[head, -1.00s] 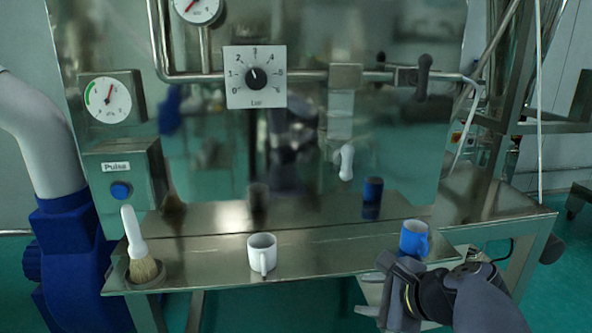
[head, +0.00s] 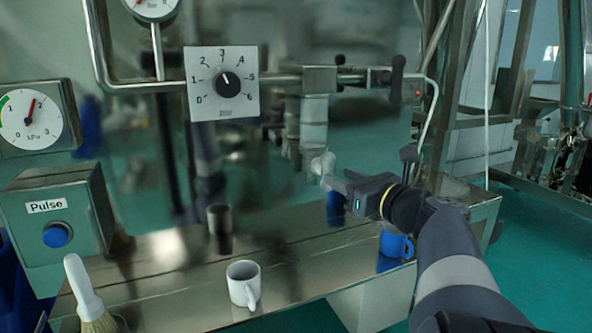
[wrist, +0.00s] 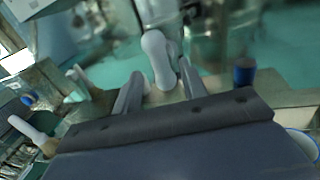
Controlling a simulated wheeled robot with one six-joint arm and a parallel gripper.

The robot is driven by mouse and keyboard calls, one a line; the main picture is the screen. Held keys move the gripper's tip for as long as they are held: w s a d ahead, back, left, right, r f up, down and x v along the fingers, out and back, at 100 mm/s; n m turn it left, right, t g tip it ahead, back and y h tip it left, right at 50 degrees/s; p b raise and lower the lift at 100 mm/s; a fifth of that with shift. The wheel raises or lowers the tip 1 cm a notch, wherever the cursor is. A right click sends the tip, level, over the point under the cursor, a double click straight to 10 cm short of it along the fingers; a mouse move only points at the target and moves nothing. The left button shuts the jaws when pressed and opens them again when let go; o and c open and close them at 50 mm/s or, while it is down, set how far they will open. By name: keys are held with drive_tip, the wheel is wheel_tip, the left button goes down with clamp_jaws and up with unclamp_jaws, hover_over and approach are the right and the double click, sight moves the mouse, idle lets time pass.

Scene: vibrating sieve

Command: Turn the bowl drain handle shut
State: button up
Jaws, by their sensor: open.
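A pale, rounded handle (head: 323,165) hangs below the metal block on the pipe, and I take it as the bowl drain handle. It points down and slightly to the right in the head view. My gripper (head: 340,180) is right at it, reaching in from the right. In the wrist view the handle (wrist: 158,60) stands between the two spread fingers of my gripper (wrist: 161,75). The fingers are open. I cannot tell whether either finger touches the handle.
A white mug (head: 242,284) and a blue mug (head: 396,246) stand on the metal shelf (head: 180,262), the blue one below my arm. A brush (head: 88,292) stands at left. A dial (head: 226,84), a Pulse button (head: 57,236) and a black lever (head: 397,72) are nearby.

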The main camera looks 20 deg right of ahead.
sight(332, 173)
drive_tip(key=shift+x, duration=2.65)
drive_tip(key=shift+c, duration=0.4)
clamp_jaws()
